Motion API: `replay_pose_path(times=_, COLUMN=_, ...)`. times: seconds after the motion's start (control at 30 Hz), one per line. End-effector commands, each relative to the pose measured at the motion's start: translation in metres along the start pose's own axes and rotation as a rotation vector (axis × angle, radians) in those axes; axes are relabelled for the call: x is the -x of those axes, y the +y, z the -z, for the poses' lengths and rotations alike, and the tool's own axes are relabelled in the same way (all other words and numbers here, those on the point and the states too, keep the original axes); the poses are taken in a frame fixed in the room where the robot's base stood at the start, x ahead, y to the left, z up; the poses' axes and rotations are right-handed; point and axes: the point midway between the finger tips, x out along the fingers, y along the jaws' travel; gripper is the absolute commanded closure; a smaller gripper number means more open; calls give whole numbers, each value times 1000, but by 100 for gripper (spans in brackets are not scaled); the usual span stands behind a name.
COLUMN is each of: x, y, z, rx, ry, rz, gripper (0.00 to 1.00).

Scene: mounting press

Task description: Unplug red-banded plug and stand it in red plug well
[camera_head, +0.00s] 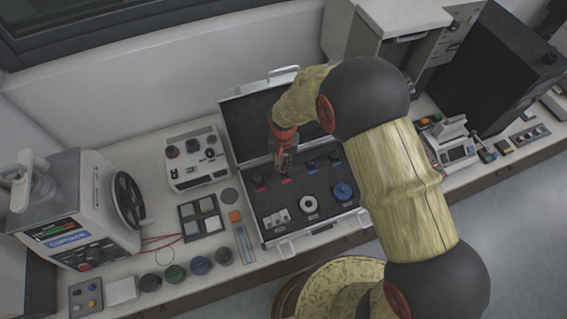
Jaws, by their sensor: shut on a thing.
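An open silver case (291,244) with a dark foam insert stands on the bench. Small red marks (286,181) and blue marks lie along its back row, where several dark pieces sit. My gripper (284,167) is over the left part of this row, pointing down, and is shut on a small dark thing, which I take to be the red-banded plug. The fingers mostly hide it, and its band is too small to make out. I cannot tell whether it is in a well or just above one. The red plug well is not clearly visible.
A white box with dark knobs (195,158) stands left of the case. White parts (276,217), a white ring (308,204) and a blue ring (343,191) sit in the case front. My arm hides the case's right side. A machine with a handwheel (128,200) is at left.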

Motion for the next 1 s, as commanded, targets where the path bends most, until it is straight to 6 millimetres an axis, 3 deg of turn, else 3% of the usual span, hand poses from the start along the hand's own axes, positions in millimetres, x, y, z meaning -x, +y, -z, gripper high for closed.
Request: replay_pose_path(times=1.0, x=-19, y=0, z=0, rx=0, ry=0, rz=0, gripper=100)
